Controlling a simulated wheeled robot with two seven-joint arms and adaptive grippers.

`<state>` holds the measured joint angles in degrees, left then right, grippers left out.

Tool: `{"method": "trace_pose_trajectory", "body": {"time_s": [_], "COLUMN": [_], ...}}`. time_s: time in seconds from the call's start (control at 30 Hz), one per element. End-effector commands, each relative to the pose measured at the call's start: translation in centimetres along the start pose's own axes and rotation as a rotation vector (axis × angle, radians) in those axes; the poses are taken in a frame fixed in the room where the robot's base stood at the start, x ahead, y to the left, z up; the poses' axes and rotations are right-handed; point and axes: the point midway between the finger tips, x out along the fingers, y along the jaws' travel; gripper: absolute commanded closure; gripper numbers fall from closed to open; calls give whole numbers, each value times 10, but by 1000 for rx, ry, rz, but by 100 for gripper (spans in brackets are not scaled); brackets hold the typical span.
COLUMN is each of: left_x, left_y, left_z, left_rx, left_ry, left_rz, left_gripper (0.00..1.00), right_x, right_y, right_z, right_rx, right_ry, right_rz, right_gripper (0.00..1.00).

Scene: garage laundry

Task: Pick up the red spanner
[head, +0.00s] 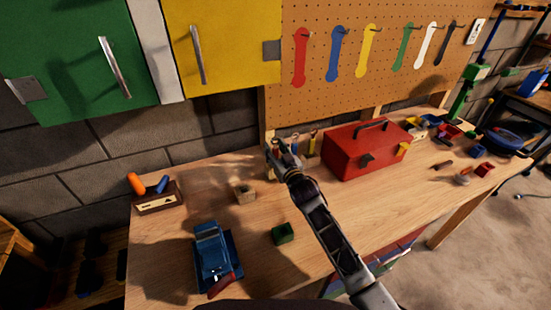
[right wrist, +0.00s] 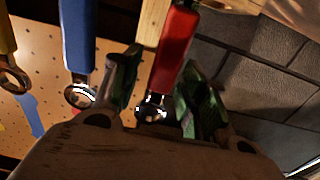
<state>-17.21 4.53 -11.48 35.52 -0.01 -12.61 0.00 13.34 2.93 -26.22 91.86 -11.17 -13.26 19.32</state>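The red spanner shows in the right wrist view, its red handle (right wrist: 175,45) running up to the top edge and its shiny ring end near my palm. My right gripper (right wrist: 160,95) is open, with one green-padded finger on each side of the spanner. A gap shows between the left finger and the spanner; I cannot tell whether the right finger touches it. In the head view my right gripper (head: 275,155) is at the back of the bench, left of the red toolbox, and mostly hides the red spanner. My left gripper is out of view.
A blue spanner (right wrist: 78,45) is close beside the left finger, with a yellow one (right wrist: 8,50) farther left. The red toolbox (head: 365,150) stands right of my gripper. A blue vise (head: 212,255) and green block (head: 283,233) are in front. Painted spanner shapes mark the pegboard (head: 390,80).

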Motion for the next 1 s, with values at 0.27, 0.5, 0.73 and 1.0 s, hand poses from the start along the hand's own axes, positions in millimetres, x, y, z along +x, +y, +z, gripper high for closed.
{"method": "trace_pose_trajectory", "body": {"time_s": [0.27,0.5,0.73,1.0], "left_x": [0,0,0,1], "left_y": [0,0,-1,-1], "left_z": [0,0,0,0], "left_rx": [0,0,0,0], "left_ry": [0,0,0,0], "left_rz": [0,0,-1,-1], "left_gripper": [60,60,60,60], "right_x": [0,0,0,0], "right_y": [0,0,0,0], "right_z": [0,0,-6,-35], "right_rx": [0,0,-1,-1], "right_ry": [0,1,3,5], "right_rz": [0,0,0,0], "right_gripper": [97,100,100,100]}}
